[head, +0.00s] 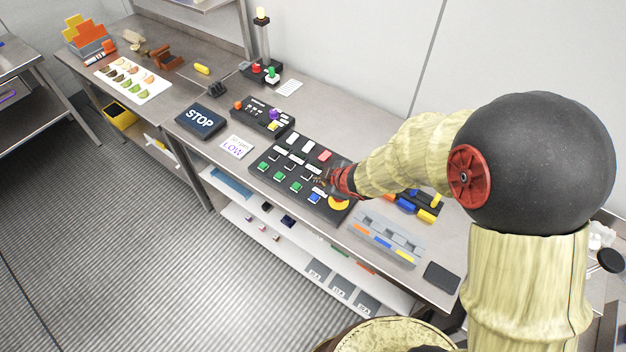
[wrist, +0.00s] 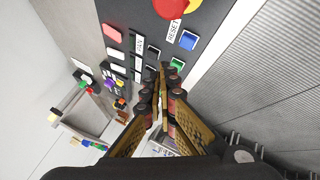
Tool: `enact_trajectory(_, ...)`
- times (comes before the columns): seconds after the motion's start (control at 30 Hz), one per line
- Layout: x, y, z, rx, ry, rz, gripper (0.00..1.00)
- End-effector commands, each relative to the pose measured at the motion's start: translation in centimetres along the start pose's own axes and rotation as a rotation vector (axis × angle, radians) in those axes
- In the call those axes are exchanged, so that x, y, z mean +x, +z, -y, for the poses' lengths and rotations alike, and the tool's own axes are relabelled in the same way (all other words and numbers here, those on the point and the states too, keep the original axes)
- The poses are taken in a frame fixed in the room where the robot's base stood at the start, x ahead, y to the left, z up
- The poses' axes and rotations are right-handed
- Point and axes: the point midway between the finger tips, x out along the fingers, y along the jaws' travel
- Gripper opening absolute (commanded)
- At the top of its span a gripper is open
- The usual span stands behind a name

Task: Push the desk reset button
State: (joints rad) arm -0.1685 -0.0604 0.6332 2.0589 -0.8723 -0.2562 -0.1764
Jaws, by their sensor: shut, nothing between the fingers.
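The black control panel (head: 268,178) lies on the desk (head: 335,108); it also fills the upper part of the wrist view (wrist: 208,18). A blue square button (head: 313,198) is near its front right corner. In the wrist view the blue button (wrist: 188,40) sits beside a white label reading RESET (wrist: 173,30). My gripper (head: 319,183) is over the panel near this button. In the wrist view my gripper (wrist: 162,78) has its fingertips together and empty, pointing toward the panel below a green button (wrist: 177,63). Contact with the panel cannot be told.
A yellow-based round button (head: 339,204) adjoins the blue one; its red top shows in the wrist view (wrist: 170,6). Green buttons (head: 279,177) line the panel's front.

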Motion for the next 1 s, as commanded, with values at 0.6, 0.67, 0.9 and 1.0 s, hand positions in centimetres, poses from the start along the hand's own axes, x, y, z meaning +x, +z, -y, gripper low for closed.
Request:
enact_trajectory(0.6, -0.2, -3.5, -0.5, -0.073, 0.017, -0.126, 0.00)
enact_trajectory(0.67, -0.1, -3.4, -0.4, -0.073, 0.017, -0.126, 0.00)
enact_trajectory(0.9, 1.0, -2.7, 0.2, -0.073, 0.017, -0.125, 0.00)
enact_trajectory(1.0, 1.8, -2.2, 0.8, -0.073, 0.017, -0.125, 0.00)
